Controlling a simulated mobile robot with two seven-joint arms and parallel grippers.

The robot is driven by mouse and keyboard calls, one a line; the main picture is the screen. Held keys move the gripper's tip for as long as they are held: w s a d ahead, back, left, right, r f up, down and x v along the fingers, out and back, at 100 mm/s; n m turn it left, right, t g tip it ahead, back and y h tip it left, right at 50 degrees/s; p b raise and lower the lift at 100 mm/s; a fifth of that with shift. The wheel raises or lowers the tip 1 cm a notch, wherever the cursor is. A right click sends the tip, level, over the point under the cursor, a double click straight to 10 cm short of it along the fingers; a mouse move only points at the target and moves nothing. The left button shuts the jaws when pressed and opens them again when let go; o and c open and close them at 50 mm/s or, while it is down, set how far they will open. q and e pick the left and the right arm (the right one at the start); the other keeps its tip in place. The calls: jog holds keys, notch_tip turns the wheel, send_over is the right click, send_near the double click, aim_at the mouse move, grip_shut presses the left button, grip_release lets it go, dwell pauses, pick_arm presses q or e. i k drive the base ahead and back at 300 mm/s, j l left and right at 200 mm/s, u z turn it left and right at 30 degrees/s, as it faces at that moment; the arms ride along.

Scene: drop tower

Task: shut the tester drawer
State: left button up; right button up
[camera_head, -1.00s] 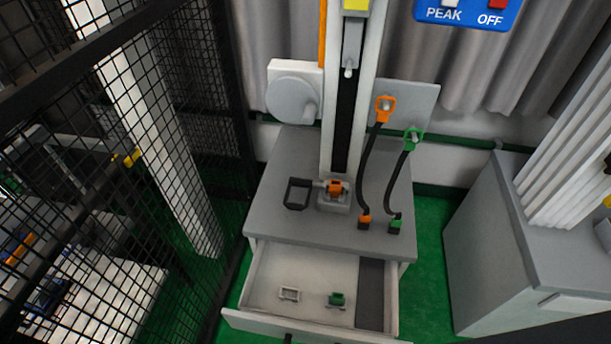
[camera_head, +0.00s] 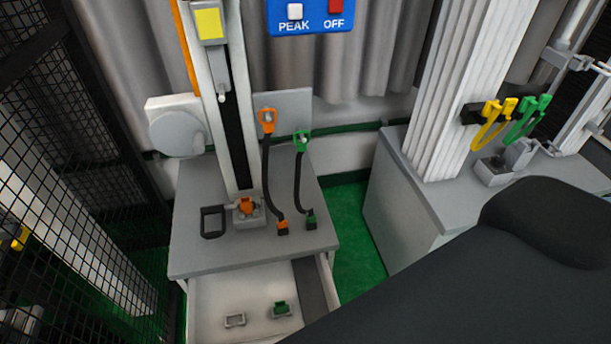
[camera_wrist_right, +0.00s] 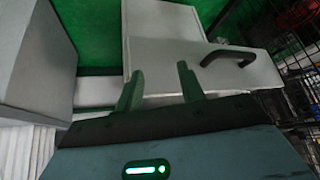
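The tester drawer (camera_head: 210,290) is pulled out below the grey tester bench top (camera_head: 250,255). Inside it lie a small grey bracket-like part (camera_head: 235,320) and a small green part (camera_head: 282,310). In the right wrist view the grey drawer front (camera_wrist_right: 185,75) shows with its black bar handle (camera_wrist_right: 228,56). My right gripper (camera_wrist_right: 160,75) is open, with its two fingers apart and nothing between them. Its fingers appear close to the drawer front, with the handle to their right; I cannot tell if they touch it. My left gripper is not in view.
A black mesh fence (camera_head: 90,130) stands left of the tester. A second grey cabinet (camera_head: 400,225) with a ribbed white column (camera_head: 450,100) stands to the right, with green floor (camera_head: 350,235) between. Orange and green cable connectors stand on the bench.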

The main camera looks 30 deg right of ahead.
aim_at(235, 307)
jog(key=k+l, duration=0.1)
jog(key=k, duration=0.4)
jog(key=k+l, duration=0.1)
jog(key=k, duration=0.4)
jog(key=j+z, duration=0.15)
jog(key=z, duration=0.3)
jog(key=i, duration=0.05)
